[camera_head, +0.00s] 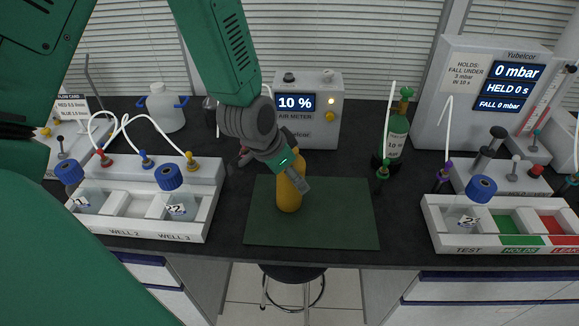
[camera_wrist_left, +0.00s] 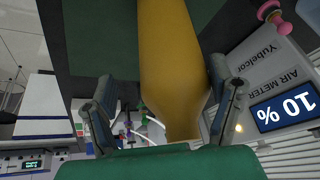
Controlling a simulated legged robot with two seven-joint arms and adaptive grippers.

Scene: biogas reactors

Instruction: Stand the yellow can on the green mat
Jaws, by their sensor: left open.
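The yellow can (camera_head: 288,196) stands upright on the left part of the green mat (camera_head: 340,215), its upper part partly hidden by my left gripper (camera_head: 292,172). The left gripper reaches down from above with its fingers around the can's upper part. In the left wrist view the can (camera_wrist_left: 172,60) lies between the two spread fingers of the left gripper (camera_wrist_left: 163,85). A gap shows between the can and the left-hand finger; the right-hand finger is close to the can, and I cannot tell if it touches. My right gripper is not in view.
A white well tray (camera_head: 150,236) is left of the mat, and a test tray (camera_head: 440,228) is at right. The air meter (camera_head: 310,130) and a green bottle (camera_head: 396,138) stand behind. The mat's right side is bare. A stool (camera_head: 292,275) is below the bench.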

